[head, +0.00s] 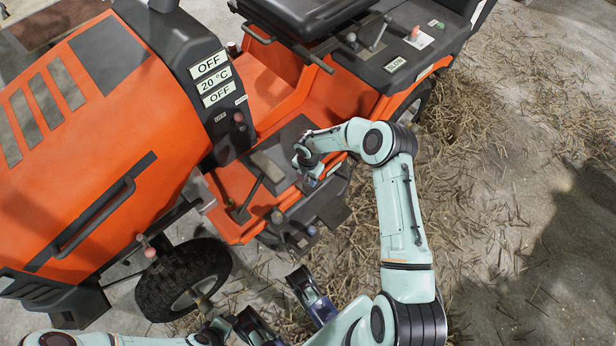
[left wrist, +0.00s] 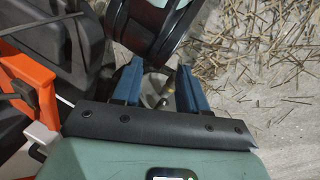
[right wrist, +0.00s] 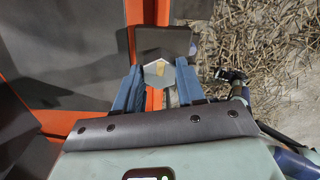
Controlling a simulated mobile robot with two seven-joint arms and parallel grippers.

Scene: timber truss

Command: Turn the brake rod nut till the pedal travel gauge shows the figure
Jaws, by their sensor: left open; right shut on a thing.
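My right gripper (head: 308,172) is at the tractor's orange footplate, close to the dark pedal plate (head: 268,166). In the right wrist view its blue fingers are shut on a grey hexagonal nut (right wrist: 158,74) with a tan mark on its face. In the head view the gripper and wrist hide this nut. My left gripper (left wrist: 158,78) is open over the ground beside the tractor, low in the head view. A small yellow-tipped part shows between its fingers, apparently not held. I cannot make out a pedal travel gauge or its figure.
The orange tractor (head: 95,130) fills the left side. Its dash panel (head: 213,88) reads OFF, 20 °C, OFF. A front wheel (head: 184,278) and several levers stand near my arms. The straw-strewn ground (head: 500,170) on the right is mostly free.

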